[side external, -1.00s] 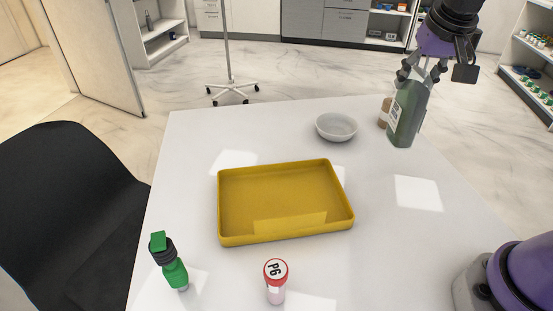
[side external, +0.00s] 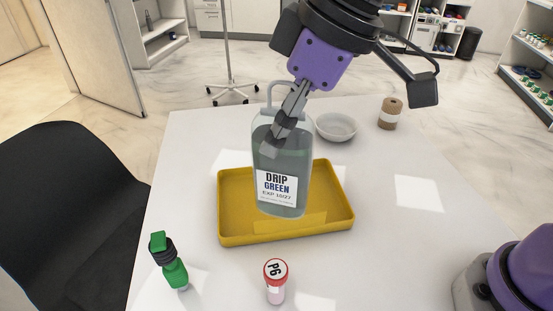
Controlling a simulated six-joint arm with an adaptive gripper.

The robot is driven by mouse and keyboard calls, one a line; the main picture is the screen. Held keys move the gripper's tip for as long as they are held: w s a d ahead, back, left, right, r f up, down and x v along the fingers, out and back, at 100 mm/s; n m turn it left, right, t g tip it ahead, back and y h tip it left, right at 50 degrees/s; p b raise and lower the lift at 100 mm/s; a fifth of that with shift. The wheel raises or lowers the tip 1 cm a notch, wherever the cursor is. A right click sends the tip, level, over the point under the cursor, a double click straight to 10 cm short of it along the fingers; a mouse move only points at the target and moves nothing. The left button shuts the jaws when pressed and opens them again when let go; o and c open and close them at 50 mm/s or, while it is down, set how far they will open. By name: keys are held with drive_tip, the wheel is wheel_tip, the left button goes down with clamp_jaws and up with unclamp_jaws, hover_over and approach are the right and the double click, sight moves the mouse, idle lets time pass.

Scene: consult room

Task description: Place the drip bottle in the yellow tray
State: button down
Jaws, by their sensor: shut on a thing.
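The drip bottle (side external: 285,165) is a clear bottle with dark green liquid, a loop at its top and a label reading "DRIP GREEN". It hangs upright in the picture in front of the yellow tray (side external: 335,222). It hides part of the tray's middle, and its base appears above the tray's front part; the exact height is hard to tell. The tray's visible floor is empty. My gripper (side external: 279,135) is shut on the upper part of the bottle, with one finger showing across its front.
A white bowl (side external: 336,127) and a brown roll-like item with a white band (side external: 390,113) stand at the table's back right.

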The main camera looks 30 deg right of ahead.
drive_tip(key=w+d+f, duration=0.5)
drive_tip(key=w+f, duration=0.4)
drive_tip(key=f, duration=0.2)
drive_tip(key=shift+d+n, duration=0.3)
drive_tip(key=shift+d, duration=0.1)
drive_tip(key=shift+f, duration=0.1)
drive_tip(key=shift+c, duration=1.6)
unclamp_jaws()
